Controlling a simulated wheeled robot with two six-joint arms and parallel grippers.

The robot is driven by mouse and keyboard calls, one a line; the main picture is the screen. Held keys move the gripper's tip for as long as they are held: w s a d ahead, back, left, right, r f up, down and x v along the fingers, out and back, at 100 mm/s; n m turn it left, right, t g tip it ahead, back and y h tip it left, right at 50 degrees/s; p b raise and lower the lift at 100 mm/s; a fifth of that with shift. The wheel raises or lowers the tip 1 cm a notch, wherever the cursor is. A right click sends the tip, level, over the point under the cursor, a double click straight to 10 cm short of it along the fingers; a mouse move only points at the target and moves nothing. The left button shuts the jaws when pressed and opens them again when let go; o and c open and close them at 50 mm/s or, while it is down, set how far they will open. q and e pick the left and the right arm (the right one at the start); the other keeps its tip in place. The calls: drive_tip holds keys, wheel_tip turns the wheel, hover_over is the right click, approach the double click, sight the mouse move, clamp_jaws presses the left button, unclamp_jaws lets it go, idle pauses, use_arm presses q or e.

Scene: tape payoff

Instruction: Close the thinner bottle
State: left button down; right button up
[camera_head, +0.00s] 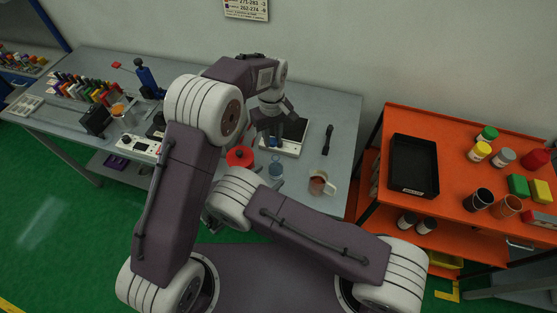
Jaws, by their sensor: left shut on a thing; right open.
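A slim, pale blue see-through bottle (276,170) stands on the grey table in the middle of the head view. My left gripper (273,137) points down just above it and is shut on a small blue piece, which looks like a cap (273,142). I cannot tell whether the cap touches the bottle's mouth. A wider thing with a red top (240,157), perhaps the other bottle, stands to the left, partly hidden by my arms. My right gripper (210,217) is open, low by the table's front edge, and mostly hidden behind its own wrist.
A glass mug with brown liquid (318,185) stands right of the bottle. A scale (285,138) lies behind, with a black tool (328,140) to its right. Racked bottles (90,88) crowd the left. An orange cart (450,130) stands at the right.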

sight(280, 162)
drive_tip(key=shift+w+a+f+n+t, duration=0.15)
drive_tip(key=shift+a+n+t, duration=0.35)
drive_tip(key=shift+a, duration=0.35)
drive_tip(key=shift+s, duration=0.3)
drive_tip(key=x, duration=1.2)
drive_tip(key=shift+w+f, duration=0.1)
drive_tip(key=shift+w, duration=0.05)
clamp_jaws()
